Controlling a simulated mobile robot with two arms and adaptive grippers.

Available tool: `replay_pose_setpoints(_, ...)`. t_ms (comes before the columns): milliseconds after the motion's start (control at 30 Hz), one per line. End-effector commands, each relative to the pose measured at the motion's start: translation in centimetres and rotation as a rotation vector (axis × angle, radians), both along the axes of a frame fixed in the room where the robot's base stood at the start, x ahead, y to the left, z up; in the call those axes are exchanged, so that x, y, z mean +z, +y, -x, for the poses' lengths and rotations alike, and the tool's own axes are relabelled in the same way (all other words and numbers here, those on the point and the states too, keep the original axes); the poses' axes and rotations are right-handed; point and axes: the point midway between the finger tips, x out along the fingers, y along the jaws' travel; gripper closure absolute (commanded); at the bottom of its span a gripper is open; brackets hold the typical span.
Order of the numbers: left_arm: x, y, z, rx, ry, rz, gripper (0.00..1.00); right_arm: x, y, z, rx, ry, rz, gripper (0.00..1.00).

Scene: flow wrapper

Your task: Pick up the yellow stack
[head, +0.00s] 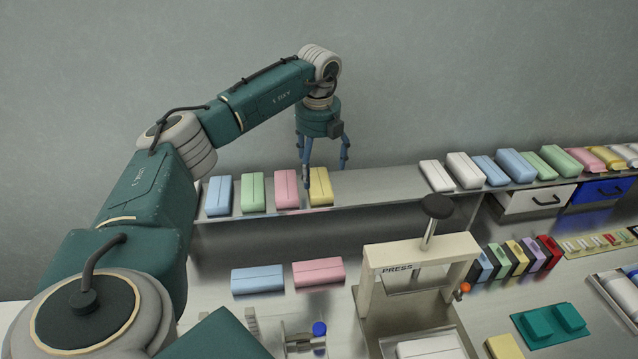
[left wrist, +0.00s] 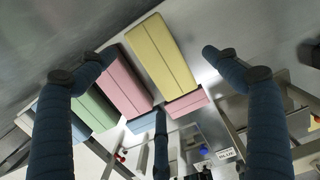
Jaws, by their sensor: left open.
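The yellow stack (head: 320,187) stands at the right end of a row of stacks on the raised steel shelf. My left gripper (head: 325,174) is above it with its blue fingers pointing down, open and empty. One finger partly overlaps the stack in the head view. In the left wrist view the yellow stack (left wrist: 161,50) lies between the spread fingers of the left gripper (left wrist: 157,56), and I see no clear contact. My right gripper is not in view.
A pink stack (head: 286,189) is close beside the yellow one, then green (head: 252,191) and blue (head: 219,195) stacks. Below are blue (head: 257,279) and pink (head: 318,273) stacks and a press (head: 418,254).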

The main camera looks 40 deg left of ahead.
Motion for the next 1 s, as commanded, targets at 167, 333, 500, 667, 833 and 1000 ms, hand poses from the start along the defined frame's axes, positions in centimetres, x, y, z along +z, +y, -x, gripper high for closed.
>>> replay_pose_setpoints(167, -2.5, 0.7, 0.5, 0.001, 0.007, -0.001, 0.11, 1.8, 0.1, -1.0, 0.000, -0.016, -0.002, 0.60)
replay_pose_setpoints(333, -4.2, 0.9, 0.2, 0.000, 0.002, 0.000, 0.11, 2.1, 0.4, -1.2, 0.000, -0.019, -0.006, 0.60)
replay_pose_setpoints(500, -4.5, 0.9, 0.2, -0.001, 0.001, -0.001, 0.11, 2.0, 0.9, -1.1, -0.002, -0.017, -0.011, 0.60)
replay_pose_setpoints(667, -4.5, 0.8, 0.2, -0.001, 0.001, -0.001, 0.29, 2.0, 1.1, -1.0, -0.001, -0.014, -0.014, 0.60)
replay_pose_setpoints(833, -4.4, 0.8, 0.2, -0.001, 0.001, -0.001, 0.50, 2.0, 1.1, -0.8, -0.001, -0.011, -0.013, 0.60)
replay_pose_setpoints(1000, -4.4, 0.8, 0.2, -0.001, 0.001, -0.001, 0.50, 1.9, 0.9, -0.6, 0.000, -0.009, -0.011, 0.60)
